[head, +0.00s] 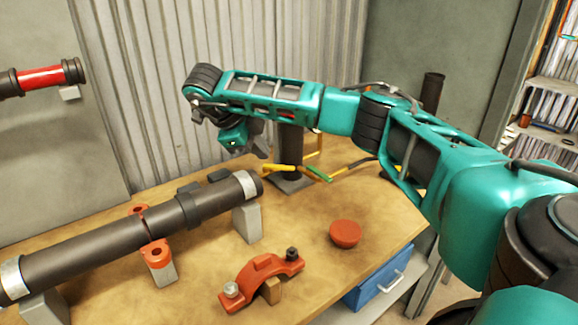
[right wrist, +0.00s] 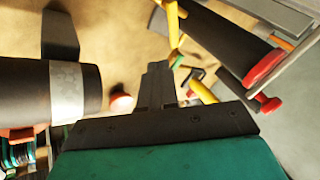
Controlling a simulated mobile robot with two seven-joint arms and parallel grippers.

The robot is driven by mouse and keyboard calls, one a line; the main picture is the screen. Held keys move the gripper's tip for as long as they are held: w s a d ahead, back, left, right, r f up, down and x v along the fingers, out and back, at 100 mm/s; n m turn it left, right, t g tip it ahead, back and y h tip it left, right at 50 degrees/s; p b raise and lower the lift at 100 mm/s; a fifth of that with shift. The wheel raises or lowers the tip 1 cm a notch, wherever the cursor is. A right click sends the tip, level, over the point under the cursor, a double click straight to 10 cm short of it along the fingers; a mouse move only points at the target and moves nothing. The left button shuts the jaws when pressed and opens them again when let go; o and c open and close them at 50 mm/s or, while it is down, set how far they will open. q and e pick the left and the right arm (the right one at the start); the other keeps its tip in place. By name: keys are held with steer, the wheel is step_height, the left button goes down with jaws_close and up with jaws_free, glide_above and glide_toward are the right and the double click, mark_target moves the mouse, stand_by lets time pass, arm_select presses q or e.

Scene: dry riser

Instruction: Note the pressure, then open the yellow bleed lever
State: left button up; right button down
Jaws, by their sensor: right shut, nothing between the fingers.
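A dark upright pipe (head: 290,148) stands on a base plate at the back of the bench. Beside its foot are a yellow bar (head: 281,169) and a yellow-and-green piece (head: 319,173); I cannot tell which is the bleed lever. In the right wrist view, one yellow bar (right wrist: 173,24) shows beyond the fingers and another yellow piece (right wrist: 203,92) lies to their right. My right gripper (head: 262,152) is shut and empty, just left of the upright pipe; its closed fingers also show in the right wrist view (right wrist: 157,78). No readable pressure gauge shows. My left gripper is out of view.
A long dark pipe (head: 100,238) lies on supports at the left. An orange clamp (head: 262,278) and a red cap (head: 345,233) sit on the bench's front half. A blue drawer (head: 378,280) is below. Shelves (head: 553,110) stand at the right.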

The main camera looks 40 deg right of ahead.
mark_target(279, 169)
steer(key=shift+n+h, duration=0.3)
steer(key=shift+n, duration=0.6)
steer(key=b+x, duration=0.1)
steer(key=x, duration=0.8)
steer(key=shift+d+f+b, duration=0.1)
steer(key=shift+f+b, duration=0.1)
steer(key=shift+b, duration=0.15)
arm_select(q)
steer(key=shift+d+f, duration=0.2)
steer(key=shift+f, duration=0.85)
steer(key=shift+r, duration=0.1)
